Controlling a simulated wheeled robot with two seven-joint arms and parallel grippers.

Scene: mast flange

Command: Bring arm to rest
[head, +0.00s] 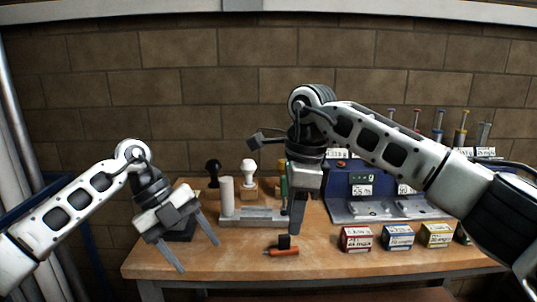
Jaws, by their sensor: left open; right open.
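My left gripper (193,246) hangs over the front left part of the wooden table (235,266), its two fingers spread and pointing down; it is open and empty. My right arm comes in from the right, and its gripper (297,226) points down above the middle of the table. Its fingers overlap in this view, and nothing shows held in it. A small orange-and-black tool (282,251) lies on the table below and in front of the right gripper, apart from it.
Red (356,239), blue (398,237) and yellow (437,235) boxes stand at the front right. A blue panel with a metal tray (380,209) stands behind them. A white cylinder (227,196) and a black-knobbed stamp (213,170) stand at the back left. A brick wall closes the back.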

